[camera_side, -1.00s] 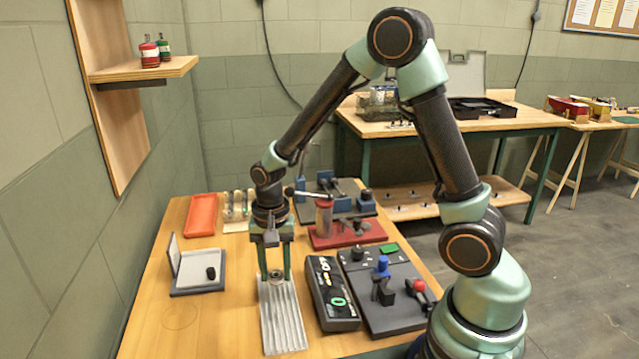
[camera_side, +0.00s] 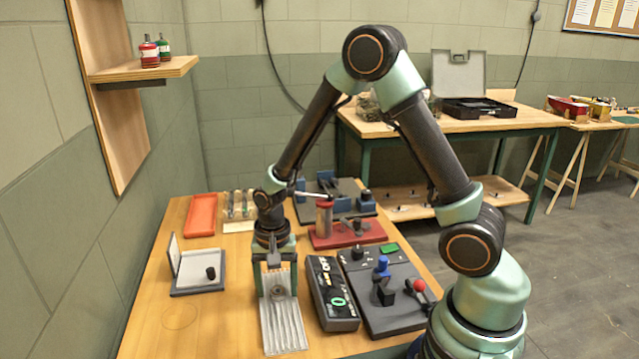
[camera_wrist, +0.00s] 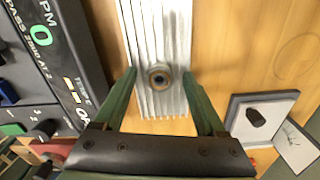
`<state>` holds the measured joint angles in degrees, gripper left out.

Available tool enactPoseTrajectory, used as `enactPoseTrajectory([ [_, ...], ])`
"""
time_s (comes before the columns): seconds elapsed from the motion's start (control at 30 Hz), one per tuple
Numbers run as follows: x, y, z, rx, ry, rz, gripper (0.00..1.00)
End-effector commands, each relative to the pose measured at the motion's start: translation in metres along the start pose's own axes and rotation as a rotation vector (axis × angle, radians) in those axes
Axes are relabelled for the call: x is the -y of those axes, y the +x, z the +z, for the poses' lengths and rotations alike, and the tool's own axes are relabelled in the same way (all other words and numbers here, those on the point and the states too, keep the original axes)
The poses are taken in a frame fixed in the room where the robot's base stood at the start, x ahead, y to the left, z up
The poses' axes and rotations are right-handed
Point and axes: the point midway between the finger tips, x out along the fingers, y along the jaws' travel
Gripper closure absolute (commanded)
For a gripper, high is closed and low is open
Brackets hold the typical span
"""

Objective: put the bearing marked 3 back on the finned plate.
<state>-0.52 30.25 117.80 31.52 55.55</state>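The finned plate (camera_side: 283,328) is a pale ridged metal strip lying on the wooden table; it also shows in the wrist view (camera_wrist: 147,35). A small round bearing with a dark centre (camera_wrist: 160,77) appears to sit on the fins, and it shows faintly in the side view (camera_side: 278,291). No number can be read on it. My gripper (camera_wrist: 159,75) is open over the plate, its two green fingers on either side of the bearing with clear gaps. In the side view my gripper (camera_side: 276,290) is low over the plate's far part.
A meter with a green digit (camera_side: 332,295) lies close right of the plate, beside a dark control panel (camera_side: 385,295) with blue and red knobs. A small open case (camera_side: 197,280) holding a black piece stands to the left. The front left of the table is clear.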

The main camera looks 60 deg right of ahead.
Motion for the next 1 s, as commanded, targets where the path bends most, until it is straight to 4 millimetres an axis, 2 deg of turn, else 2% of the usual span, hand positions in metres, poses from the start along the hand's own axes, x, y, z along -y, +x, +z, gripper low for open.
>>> enactPoseTrajectory([
  [0.23, 0.000, -0.001, 0.000, -0.001, 0.000, -0.001, 0.27],
  [0.37, 0.001, -0.010, 0.000, -0.002, 0.000, -0.002, 0.27],
  [0.47, 0.001, -0.024, 0.000, -0.003, 0.000, -0.004, 0.27],
  [0.8, 0.002, -0.091, 0.000, -0.004, 0.000, -0.006, 0.27],
  [1.0, 0.001, -0.116, 0.001, -0.002, 0.000, -0.003, 0.27],
])
